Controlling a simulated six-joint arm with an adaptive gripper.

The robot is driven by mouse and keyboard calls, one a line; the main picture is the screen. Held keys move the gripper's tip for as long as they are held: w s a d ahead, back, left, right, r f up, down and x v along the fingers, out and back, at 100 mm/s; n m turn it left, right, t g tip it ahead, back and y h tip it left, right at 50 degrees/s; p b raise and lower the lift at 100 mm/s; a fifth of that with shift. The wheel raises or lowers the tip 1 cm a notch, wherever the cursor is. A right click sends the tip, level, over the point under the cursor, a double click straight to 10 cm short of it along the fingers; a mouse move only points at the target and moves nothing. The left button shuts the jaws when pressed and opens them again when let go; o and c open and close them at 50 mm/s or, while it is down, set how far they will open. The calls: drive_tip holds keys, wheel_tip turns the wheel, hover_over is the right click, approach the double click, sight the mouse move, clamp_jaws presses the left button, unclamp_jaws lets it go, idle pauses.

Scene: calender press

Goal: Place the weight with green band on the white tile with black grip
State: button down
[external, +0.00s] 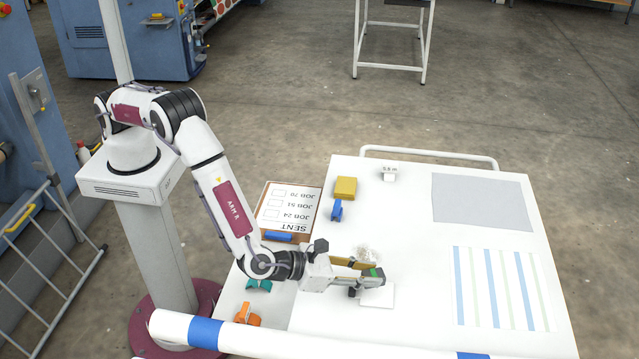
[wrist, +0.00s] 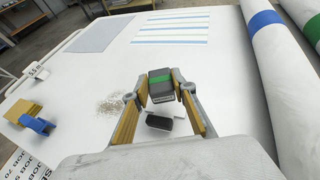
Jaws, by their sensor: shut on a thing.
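The dark weight with a green band (wrist: 161,84) is between the fingertips of my gripper (wrist: 162,92), which is shut on it. In the external view the weight (external: 374,272) shows at the end of my gripper (external: 366,276), over the near-left part of the white table. The white tile (external: 379,295) lies on the table just below the gripper there. In the wrist view its black grip (wrist: 159,125) shows between the fingers, nearer than the weight, with some white tile around it. I cannot tell the height of the weight over the tile.
A speckled grey patch (wrist: 111,104) lies left of the fingers. A yellow block (external: 345,188), blue piece (external: 337,211) and small white sign (external: 389,174) stand farther back. A large white roll (external: 300,340) runs along the near edge. The table's right middle holds flat sheets.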

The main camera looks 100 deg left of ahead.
drive_tip(key=shift+f, duration=1.8)
drive_tip(key=shift+f, duration=0.1)
drive_tip(key=c, duration=1.6)
unclamp_jaws()
drive_tip(key=shift+f, duration=0.1)
drive_tip(key=shift+c, duration=0.2)
drive_tip(key=shift+r, duration=0.2)
drive_tip(key=shift+v, duration=6)
drive_tip(key=shift+w+d, duration=0.1)
